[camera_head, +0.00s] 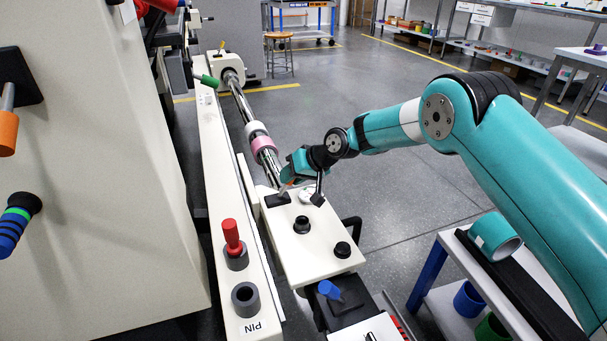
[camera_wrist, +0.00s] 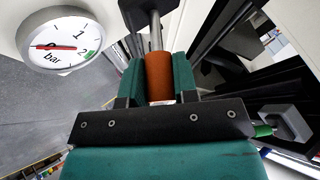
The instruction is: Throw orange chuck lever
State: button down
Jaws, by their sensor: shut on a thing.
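The orange chuck lever has an orange cylindrical grip (camera_wrist: 158,72) on a grey metal rod that runs up to a black block (camera_wrist: 150,12) in the wrist view. My gripper (camera_wrist: 158,85) has its two teal fingers shut on the orange grip, one on each side. Only a sliver of the orange grip (camera_head: 285,187) shows there; the rest is hidden by my gripper.
A round bar gauge (camera_wrist: 64,40) with a red needle stands close to my gripper's left in the wrist view. A green-ended handle (camera_wrist: 264,130) is close on the right. A red-handled pin (camera_head: 232,238) and a blue lever (camera_head: 330,290) are nearer on the machine.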

dwell(0.3)
jog(key=c, duration=0.9)
grip_release()
jog(key=p+v, duration=0.4)
jog(key=v, duration=1.3)
jog(key=shift+s+d, duration=0.15)
jog(key=shift+d, duration=0.1)
jog(key=shift+r, duration=0.1)
